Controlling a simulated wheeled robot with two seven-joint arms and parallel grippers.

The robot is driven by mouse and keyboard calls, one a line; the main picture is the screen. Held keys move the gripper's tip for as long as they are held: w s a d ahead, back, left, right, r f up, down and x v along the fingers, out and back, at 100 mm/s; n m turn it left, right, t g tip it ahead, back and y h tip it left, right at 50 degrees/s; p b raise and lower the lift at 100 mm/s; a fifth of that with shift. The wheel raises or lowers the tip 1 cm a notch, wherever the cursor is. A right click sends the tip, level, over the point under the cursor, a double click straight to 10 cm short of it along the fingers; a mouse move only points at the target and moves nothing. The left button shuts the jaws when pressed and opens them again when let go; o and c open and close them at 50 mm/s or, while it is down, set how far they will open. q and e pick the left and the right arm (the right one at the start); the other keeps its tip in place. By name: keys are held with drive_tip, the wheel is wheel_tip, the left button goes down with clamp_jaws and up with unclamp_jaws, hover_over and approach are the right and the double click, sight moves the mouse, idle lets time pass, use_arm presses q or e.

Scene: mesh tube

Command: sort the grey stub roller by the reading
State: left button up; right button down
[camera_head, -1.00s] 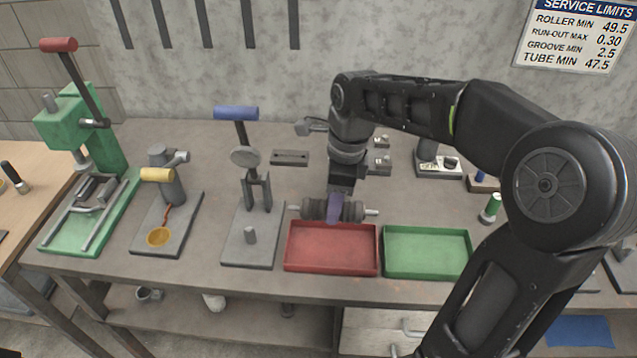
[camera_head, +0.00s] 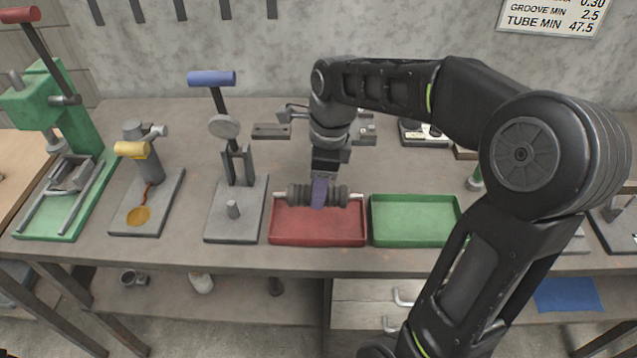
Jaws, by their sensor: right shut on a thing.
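The grey stub roller (camera_head: 297,195) is a dark ribbed cylinder with thin light shaft ends, lying level from left to right. My right gripper (camera_head: 319,192) is shut on its middle from above, with a purple-blue part covering the roller's centre. The roller is over the back part of the red tray (camera_head: 318,236); I cannot tell whether it touches the tray. The green tray (camera_head: 415,237) stands just right of the red one and looks empty. A limits sign (camera_head: 553,17) on the wall is cut off at the top, with "GROOVE MIN 2.5" and "TUBE MIN 47.5" readable. My left gripper is not in view.
A blue-handled stand (camera_head: 233,190) is left of the red tray. A yellow-handled stand (camera_head: 146,200) and a green press (camera_head: 62,140) with a red handle are further left. A small device (camera_head: 424,133) stands behind my right arm. Bare bench lies in front of the trays.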

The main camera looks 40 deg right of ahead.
drive_tip(key=shift+f+b, duration=0.9)
drive_tip(key=shift+f, duration=0.7)
drive_tip(key=shift+f+b, duration=0.85)
drive_tip(key=shift+f, duration=0.5)
idle(0.9)
drive_tip(key=c, duration=0.7)
unclamp_jaws()
drive_tip(key=shift+o, duration=0.2)
drive_tip(key=r, duration=0.7)
drive_tip(key=shift+s+d+r, duration=0.3)
drive_tip(key=shift+d+r, duration=0.05)
